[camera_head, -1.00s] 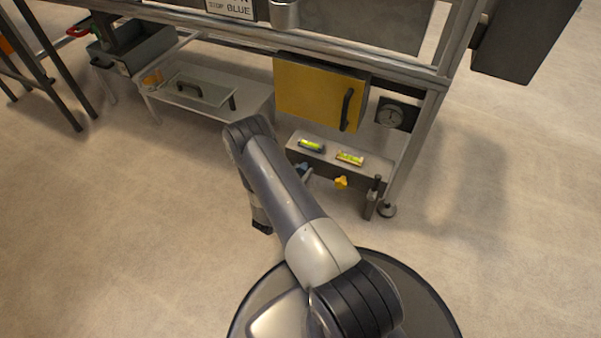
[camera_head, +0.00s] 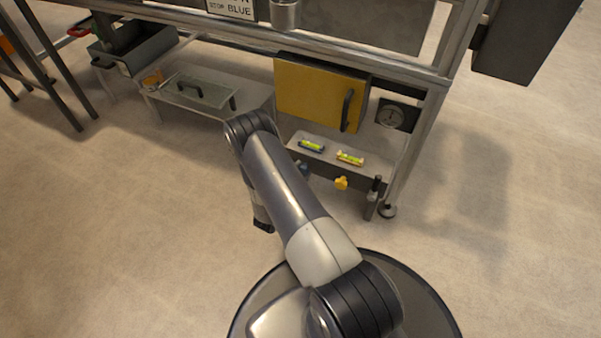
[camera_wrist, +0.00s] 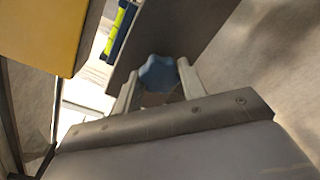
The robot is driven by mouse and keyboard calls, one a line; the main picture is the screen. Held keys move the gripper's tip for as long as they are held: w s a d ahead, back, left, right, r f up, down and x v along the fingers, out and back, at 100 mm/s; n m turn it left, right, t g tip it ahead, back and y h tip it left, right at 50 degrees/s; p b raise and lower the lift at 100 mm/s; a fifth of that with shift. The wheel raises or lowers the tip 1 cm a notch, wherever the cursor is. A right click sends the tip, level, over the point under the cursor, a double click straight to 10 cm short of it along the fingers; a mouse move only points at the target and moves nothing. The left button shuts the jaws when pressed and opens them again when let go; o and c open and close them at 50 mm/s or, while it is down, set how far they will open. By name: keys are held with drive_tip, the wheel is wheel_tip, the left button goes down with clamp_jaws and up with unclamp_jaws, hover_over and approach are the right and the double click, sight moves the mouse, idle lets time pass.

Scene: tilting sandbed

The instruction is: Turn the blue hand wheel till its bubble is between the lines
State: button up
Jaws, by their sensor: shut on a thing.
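The blue hand wheel (camera_wrist: 158,74) is a lobed knob on the dark front of a low box. My gripper (camera_wrist: 160,85) has its two pale fingers on either side of the wheel and is shut on it. In the head view the blue wheel (camera_head: 302,167) shows only partly beside my arm. Above it, the blue-framed level (camera_head: 311,146) lies on the box top with a yellow-green vial. The same level (camera_wrist: 118,32) is cut off at the top of the wrist view. Its bubble is too small to place against the lines.
A yellow-framed level (camera_head: 350,158) and a yellow hand wheel (camera_head: 341,183) are just to the right. A yellow cabinet door (camera_head: 318,92) with a dark handle hangs above the box. A dark upright lever (camera_head: 375,187) stands by the frame leg. The floor in front is clear.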

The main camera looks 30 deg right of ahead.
drive_tip(key=m+t, duration=0.1)
drive_tip(key=m, duration=0.8)
drive_tip(key=m+t+y, duration=0.1)
drive_tip(key=m, duration=0.8)
drive_tip(key=shift+s+d+r, duration=0.1)
drive_tip(key=shift+s, duration=0.1)
drive_tip(key=shift+m, duration=0.3)
drive_tip(key=o, duration=1)
drive_tip(key=shift+c, duration=0.2)
